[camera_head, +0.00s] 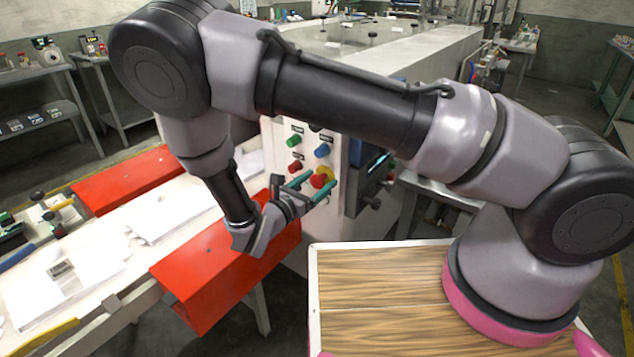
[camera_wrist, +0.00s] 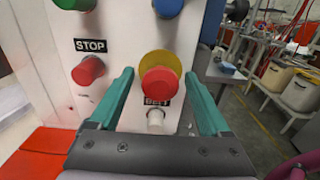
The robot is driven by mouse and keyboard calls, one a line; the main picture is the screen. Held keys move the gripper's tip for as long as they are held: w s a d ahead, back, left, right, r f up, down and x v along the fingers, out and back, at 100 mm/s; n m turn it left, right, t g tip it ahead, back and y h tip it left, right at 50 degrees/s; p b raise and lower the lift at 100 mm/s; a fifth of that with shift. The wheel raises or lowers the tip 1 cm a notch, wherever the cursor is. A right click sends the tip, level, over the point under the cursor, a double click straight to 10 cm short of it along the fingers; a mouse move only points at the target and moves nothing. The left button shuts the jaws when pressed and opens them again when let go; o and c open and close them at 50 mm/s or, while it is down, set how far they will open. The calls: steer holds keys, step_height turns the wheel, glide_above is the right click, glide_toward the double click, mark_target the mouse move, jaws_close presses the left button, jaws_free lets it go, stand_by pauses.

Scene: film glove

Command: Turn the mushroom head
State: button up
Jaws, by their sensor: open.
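The mushroom head is a red round button (camera_wrist: 159,87) in front of a yellow disc (camera_wrist: 172,62), low on a white control panel (camera_wrist: 125,60). In the head view the red head (camera_head: 318,181) shows between the fingertips, partly hidden by them. My gripper (camera_head: 313,187) is open, with teal fingers pointing at the panel. In the wrist view my gripper (camera_wrist: 160,92) has one finger on each side of the red head, with a gap on both sides. I cannot tell how deep the fingertips reach around it. A label below the head is partly covered.
A red button (camera_wrist: 88,71) with a STOP label sits left of the head. Blue (camera_head: 322,151) and green (camera_head: 293,141) buttons are above. A white knob (camera_wrist: 155,120) is just below. A red cover (camera_head: 225,275) lies under my wrist.

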jaws_close()
steer(key=shift+m, duration=3.1)
